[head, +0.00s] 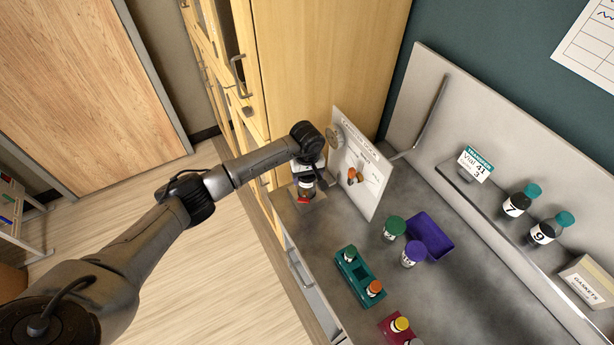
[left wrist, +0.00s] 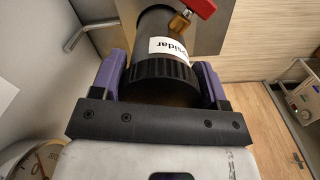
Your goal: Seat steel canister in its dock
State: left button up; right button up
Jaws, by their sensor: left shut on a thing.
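My left gripper (left wrist: 160,88) is shut on a dark canister (left wrist: 160,70) with a ribbed collar and a white label, whose text is only partly readable. The purple fingers grip it on both sides. In the head view the gripper (head: 307,180) is at the bench's near left corner, over a plate with a red lever (head: 303,200). The red lever also shows beyond the canister in the left wrist view (left wrist: 200,7), above a metal plate (left wrist: 212,38). The canister's lower end is hidden, so I cannot tell whether it is seated. My right gripper is not in view.
An upright white sign panel (head: 371,187) and a round gauge (head: 334,137) stand close beside the gripper. A green-capped jar (head: 393,228), purple-capped jar (head: 412,253), purple bin (head: 432,237) and teal rack (head: 360,277) stand farther right. Wooden cabinets (head: 320,60) rise behind.

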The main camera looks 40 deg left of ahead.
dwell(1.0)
pick_arm(q)
jog(key=shift+f+b, duration=0.2)
jog(key=shift+b, duration=0.25)
jog(key=shift+f+b, duration=0.4)
jog(key=shift+f, duration=0.05)
jog(key=o, duration=1.2)
jog(key=shift+o, duration=0.5)
jog(key=shift+r+p, duration=1.55)
jog(key=shift+r, duration=1.15)
jog(key=shift+r+p, duration=1.4)
jog(key=shift+r, duration=1.4)
